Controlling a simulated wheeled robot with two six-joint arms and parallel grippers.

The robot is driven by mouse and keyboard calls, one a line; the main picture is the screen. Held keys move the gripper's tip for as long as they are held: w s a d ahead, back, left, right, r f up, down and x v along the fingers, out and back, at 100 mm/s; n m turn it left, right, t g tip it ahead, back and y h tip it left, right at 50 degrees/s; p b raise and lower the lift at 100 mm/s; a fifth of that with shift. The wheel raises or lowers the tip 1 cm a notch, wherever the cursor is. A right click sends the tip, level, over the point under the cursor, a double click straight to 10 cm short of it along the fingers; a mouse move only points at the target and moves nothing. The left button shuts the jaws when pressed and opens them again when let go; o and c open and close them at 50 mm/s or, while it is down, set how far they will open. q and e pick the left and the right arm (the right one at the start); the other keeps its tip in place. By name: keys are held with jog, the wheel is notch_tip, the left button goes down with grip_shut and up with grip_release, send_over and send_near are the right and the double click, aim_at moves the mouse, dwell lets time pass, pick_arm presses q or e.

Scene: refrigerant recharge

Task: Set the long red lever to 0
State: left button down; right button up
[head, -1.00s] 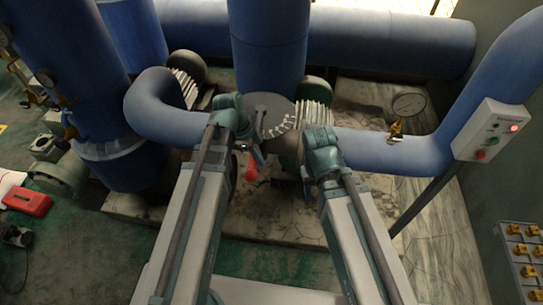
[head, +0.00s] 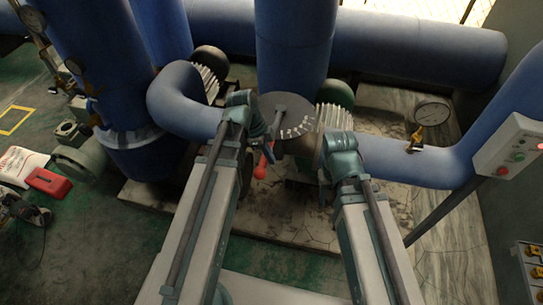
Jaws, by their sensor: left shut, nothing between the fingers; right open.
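The red lever (head: 261,171) hangs below the left side of the round grey dial plate (head: 270,104). Its rounded red end is visible, and part of its length is hidden behind my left gripper. The plate has pale marks along its front right edge; their numbers are too small to read. My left gripper (head: 266,141) is shut and empty beside the upper part of the lever. I cannot tell whether it touches the lever. My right gripper (head: 324,190) is open, right of the lever and apart from it, with its fingers mostly hidden by its own wrist.
A thick blue vertical pipe (head: 295,50) stands behind the plate. A blue pipe (head: 390,158) with a round gauge (head: 432,112) runs right, toward a grey control box (head: 512,148). A curved blue pipe (head: 180,97) is on the left. A red box (head: 48,182) lies on the floor.

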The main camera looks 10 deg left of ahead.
pick_arm(q)
notch_tip(320, 180, up, 9)
jog(key=p, duration=0.9)
jog(key=shift+d+f, duration=0.15)
jog(key=shift+d, duration=0.3)
jog(key=s+d+f+n+y+b, duration=0.4)
jog(key=s+d+f+n+b, duration=0.4)
jog(key=f+n+b, duration=0.3)
jog(key=shift+s+f+n+g+y+b, duration=0.35)
jog(key=shift+s+f+n, duration=0.4)
jog(key=shift+n, duration=0.35)
